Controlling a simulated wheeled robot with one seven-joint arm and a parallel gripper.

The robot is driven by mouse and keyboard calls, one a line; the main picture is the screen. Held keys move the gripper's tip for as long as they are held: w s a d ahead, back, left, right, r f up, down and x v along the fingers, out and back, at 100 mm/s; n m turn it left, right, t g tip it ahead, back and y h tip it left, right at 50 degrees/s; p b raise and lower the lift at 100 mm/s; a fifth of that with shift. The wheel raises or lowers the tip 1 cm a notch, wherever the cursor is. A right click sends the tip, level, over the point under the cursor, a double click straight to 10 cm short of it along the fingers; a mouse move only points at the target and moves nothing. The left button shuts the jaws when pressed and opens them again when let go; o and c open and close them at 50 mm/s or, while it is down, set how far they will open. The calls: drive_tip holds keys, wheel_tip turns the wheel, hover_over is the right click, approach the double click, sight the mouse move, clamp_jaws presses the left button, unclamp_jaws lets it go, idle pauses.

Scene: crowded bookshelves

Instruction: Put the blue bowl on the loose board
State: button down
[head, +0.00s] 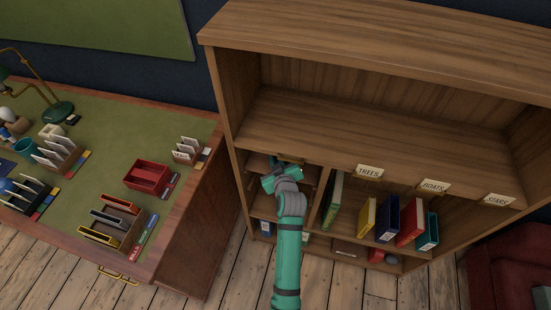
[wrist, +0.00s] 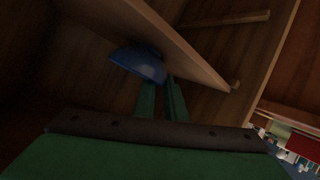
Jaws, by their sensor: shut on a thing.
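My gripper (head: 277,176) reaches into the narrow left bay of the wooden bookcase. In the wrist view its two green fingers (wrist: 163,94) are close together at the edge of the blue bowl (wrist: 138,63), shut on it. The bowl is dark and partly shadowed. It lies against or very near a pale wooden board (wrist: 190,57) that slants across the wrist view; I cannot tell if they touch. I take this as the loose board. In the head view my arm and the bookcase hide the bowl.
The bay's side walls and a wooden strip (wrist: 225,19) are close around my gripper. Coloured binders (head: 388,219) stand in the bay to the right. The bookcase's upper shelf (head: 370,135) is empty. A desk (head: 95,150) with trays and card holders stands at left.

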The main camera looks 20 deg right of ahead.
drive_tip(key=c, duration=1.8)
unclamp_jaws()
